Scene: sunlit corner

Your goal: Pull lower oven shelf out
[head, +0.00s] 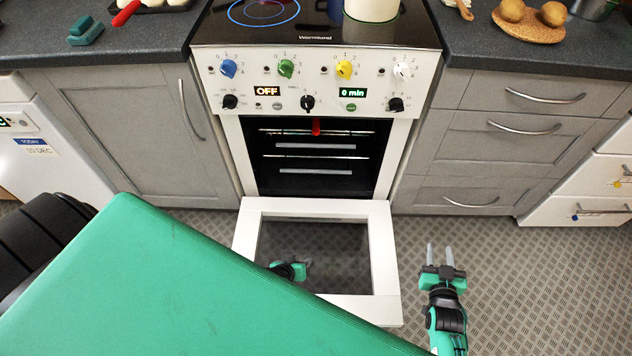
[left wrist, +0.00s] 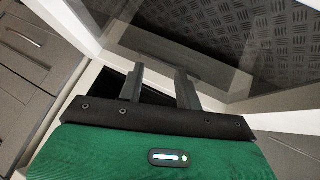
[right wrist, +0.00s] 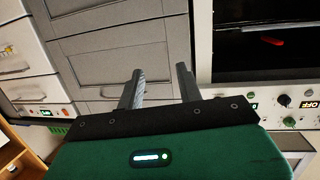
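The oven stands with its white-framed glass door (head: 382,255) folded down. The lower oven shelf (head: 315,157) is a thin metal rack inside the dark cavity, below a similar upper shelf (head: 290,131). My left gripper (head: 302,264) is mostly hidden in the head view; a small green part shows within the door's glass area. In the left wrist view its fingers (left wrist: 159,86) are apart and empty close to the door's frame and glass. My right gripper (head: 440,255) is open and empty, right of the door, above the floor. Its spread fingers show in the right wrist view (right wrist: 157,88).
A red object (head: 316,126) is at the top front of the cavity. The knob panel (head: 315,80) and hob with a pot (head: 371,8) are above. Grey cabinets (head: 490,140) flank the oven. Patterned floor (head: 530,285) is clear at right.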

